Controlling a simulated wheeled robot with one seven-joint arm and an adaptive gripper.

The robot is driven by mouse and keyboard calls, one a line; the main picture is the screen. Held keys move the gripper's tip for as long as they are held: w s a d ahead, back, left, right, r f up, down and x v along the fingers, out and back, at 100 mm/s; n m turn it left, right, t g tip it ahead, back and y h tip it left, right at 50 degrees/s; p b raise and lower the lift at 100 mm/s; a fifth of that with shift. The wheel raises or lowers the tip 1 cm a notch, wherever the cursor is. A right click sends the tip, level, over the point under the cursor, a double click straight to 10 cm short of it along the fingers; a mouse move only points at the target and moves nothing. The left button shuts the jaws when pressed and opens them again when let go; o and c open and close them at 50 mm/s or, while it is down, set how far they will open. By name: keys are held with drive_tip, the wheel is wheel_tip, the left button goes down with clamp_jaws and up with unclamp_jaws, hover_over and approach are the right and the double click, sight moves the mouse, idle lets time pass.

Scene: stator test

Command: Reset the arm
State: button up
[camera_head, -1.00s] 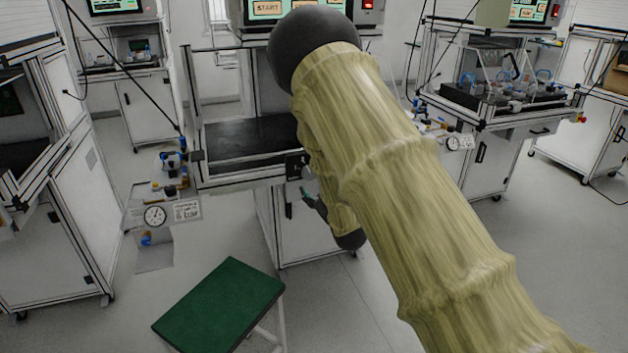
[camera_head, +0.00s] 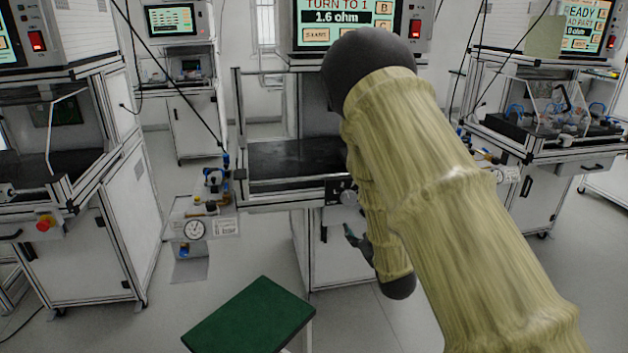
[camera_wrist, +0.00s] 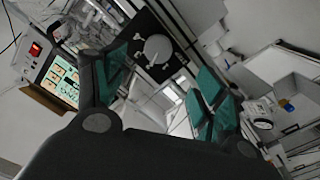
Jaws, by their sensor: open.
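My arm, in a yellowish ribbed sleeve with dark joints, fills the middle right of the head view.
A green-topped stool (camera_head: 250,315) stands low in front. A left station (camera_head: 110,170) with a red button (camera_head: 45,222) and a right station (camera_head: 560,150) flank the middle one. A pressure gauge (camera_head: 194,229) hangs at the middle station's left. Grey floor is open between them.

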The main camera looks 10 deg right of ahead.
drive_tip(key=s+f+m+g+h+p, duration=0.1)
drive_tip(key=s+f+m+g+p, duration=0.55)
drive_tip(key=s+f, duration=1.35)
drive_tip(key=s+a+f+g+p, duration=0.1)
drive_tip(key=s+g, duration=0.4)
drive_tip(key=s, duration=1)
drive_tip(key=s+a+f+g+p, duration=0.2)
drive_tip(key=s+a+f+g, duration=0.2)
drive_tip(key=s, duration=1.2)
wheel_tip(320, 180, down, 2)
drive_tip(key=shift+s+f+g+y, duration=0.2)
drive_tip(key=shift+g+y, duration=0.1)
drive_tip(key=shift+g, duration=0.95)
drive_tip(key=shift+w+m, duration=0.1)
drive_tip(key=shift+m, duration=0.15)
